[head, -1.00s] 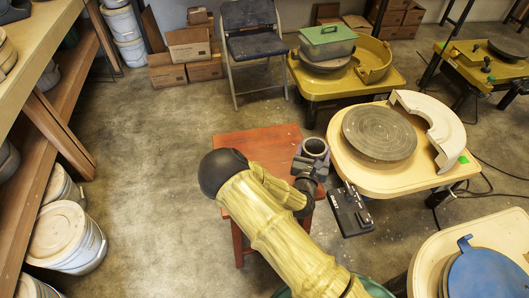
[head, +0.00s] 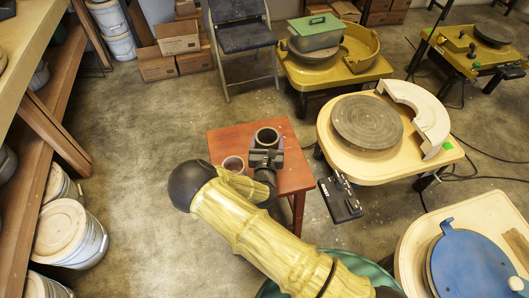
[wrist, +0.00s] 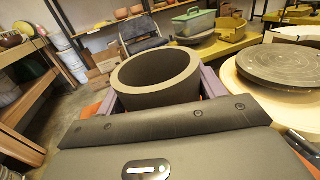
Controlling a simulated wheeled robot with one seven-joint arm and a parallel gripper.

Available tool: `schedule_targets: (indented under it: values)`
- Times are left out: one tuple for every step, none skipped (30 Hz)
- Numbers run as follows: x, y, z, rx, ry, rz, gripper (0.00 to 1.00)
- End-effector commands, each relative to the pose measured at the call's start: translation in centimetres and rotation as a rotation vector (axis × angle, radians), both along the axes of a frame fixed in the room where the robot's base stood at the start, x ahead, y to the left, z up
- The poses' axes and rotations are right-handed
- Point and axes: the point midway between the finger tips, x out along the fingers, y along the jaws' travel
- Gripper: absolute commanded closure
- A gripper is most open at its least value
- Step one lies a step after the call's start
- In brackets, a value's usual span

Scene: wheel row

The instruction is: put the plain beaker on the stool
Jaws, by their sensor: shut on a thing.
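The plain beaker (head: 267,135) is dark grey and upright, in my gripper (head: 266,145). In the wrist view the beaker (wrist: 157,80) fills the space between the two purple finger pads of my gripper (wrist: 157,88), which is shut on it. In the head view it overlaps the far middle part of the red-brown wooden stool (head: 226,141). I cannot tell whether its base touches the stool top. A second, pinkish-brown cup (head: 233,163) shows at the stool's left side, partly hidden by my arm, left of the beaker and apart from it.
A potter's wheel table (head: 340,165) with a grey disc stands right of the stool, with a black pedal (head: 341,200) below it. A folding chair (head: 240,40) stands behind. Shelves and white buckets (head: 68,235) line the left; floor between is clear.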

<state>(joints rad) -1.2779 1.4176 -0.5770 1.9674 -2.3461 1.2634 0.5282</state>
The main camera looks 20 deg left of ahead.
Motion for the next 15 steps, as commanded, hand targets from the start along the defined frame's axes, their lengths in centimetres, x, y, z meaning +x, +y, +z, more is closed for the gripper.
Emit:
schedule_targets:
  values:
    - [0.0, 0.0, -1.1, -0.001, -0.001, 0.0, 0.65]
    - [0.0, 0.0, -1.6, -0.001, 0.0, 0.0, 0.65]
    - [0.0, 0.0, -2.1, 0.0, -0.001, 0.0, 0.65]
    - [0.0, 0.0, -2.3, 0.0, -0.001, 0.0, 0.65]
    - [0.0, 0.0, -2.5, 0.001, -0.002, 0.0, 0.65]
    - [0.0, 0.0, -2.6, 0.001, -0.002, 0.0, 0.65]
    - [0.0, 0.0, -2.6, 0.001, -0.002, 0.0, 0.65]
    - [0.0, 0.0, -2.6, 0.002, -0.003, 0.0, 0.65]
    - [0.0, 0.0, -2.6, 0.002, -0.003, 0.0, 0.65]
    - [0.0, 0.0, -2.5, 0.001, -0.002, 0.0, 0.65]
    - [0.0, 0.0, -2.5, 0.001, -0.002, 0.0, 0.65]
    - [0.0, 0.0, -2.5, 0.001, -0.002, -0.001, 0.65]
    - [0.0, 0.0, -2.5, 0.001, -0.002, -0.001, 0.65]
    - [0.0, 0.0, -2.6, 0.001, -0.002, -0.001, 0.65]
    - [0.0, 0.0, -2.8, 0.001, -0.002, -0.001, 0.65]
